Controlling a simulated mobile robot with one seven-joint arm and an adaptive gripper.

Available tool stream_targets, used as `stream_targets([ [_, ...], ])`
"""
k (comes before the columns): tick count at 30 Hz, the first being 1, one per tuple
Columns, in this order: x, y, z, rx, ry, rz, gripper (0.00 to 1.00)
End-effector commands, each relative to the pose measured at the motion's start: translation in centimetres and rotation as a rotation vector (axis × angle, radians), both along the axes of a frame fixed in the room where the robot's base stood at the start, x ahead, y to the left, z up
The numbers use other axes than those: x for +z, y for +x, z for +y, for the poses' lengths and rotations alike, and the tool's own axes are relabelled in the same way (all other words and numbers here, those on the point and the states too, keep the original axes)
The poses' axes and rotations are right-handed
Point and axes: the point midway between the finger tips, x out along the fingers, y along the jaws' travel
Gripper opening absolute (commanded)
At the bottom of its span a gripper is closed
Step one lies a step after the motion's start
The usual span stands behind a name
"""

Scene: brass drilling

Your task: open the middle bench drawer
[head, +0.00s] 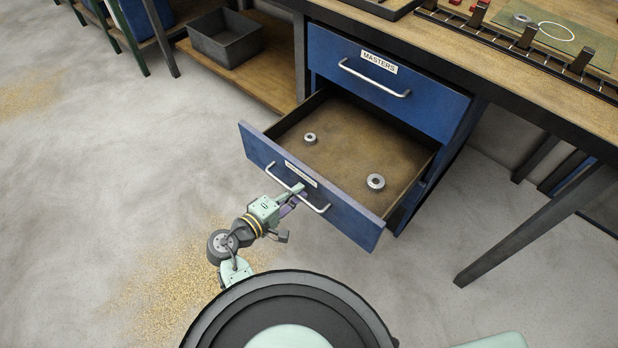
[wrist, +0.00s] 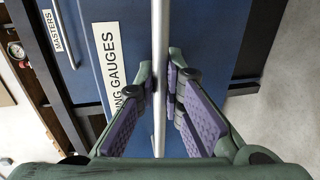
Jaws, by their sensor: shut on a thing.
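The middle bench drawer (head: 348,137) stands pulled well out from the blue cabinet, below the top drawer. Its inside shows, with two small metal rings (head: 376,182) (head: 310,138) lying apart on the brown bottom. My gripper (head: 297,190) is at the bar handle on the drawer's blue front (head: 350,217). In the wrist view my gripper (wrist: 162,85) has its purple-padded fingers on both sides of the silver bar handle (wrist: 160,30), shut on it. A label ending in "NG GAUGES" (wrist: 110,65) is on the drawer front beside the handle.
The top drawer (head: 388,85), labelled MASTERS, is closed. A wooden bench top (head: 590,112) with a rack lies above, and a bench leg (head: 535,228) stands at right. A grey bin (head: 225,38) sits on a low shelf at upper left. The floor at left is open, with scattered shavings (head: 165,290).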

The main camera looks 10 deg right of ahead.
Motion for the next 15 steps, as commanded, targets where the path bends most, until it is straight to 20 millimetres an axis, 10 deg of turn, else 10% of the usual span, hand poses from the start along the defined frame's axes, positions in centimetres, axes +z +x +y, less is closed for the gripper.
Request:
stream_targets([
  [15,0.1,-1.8,2.5,0.001,0.0,-0.002,0.0],
])
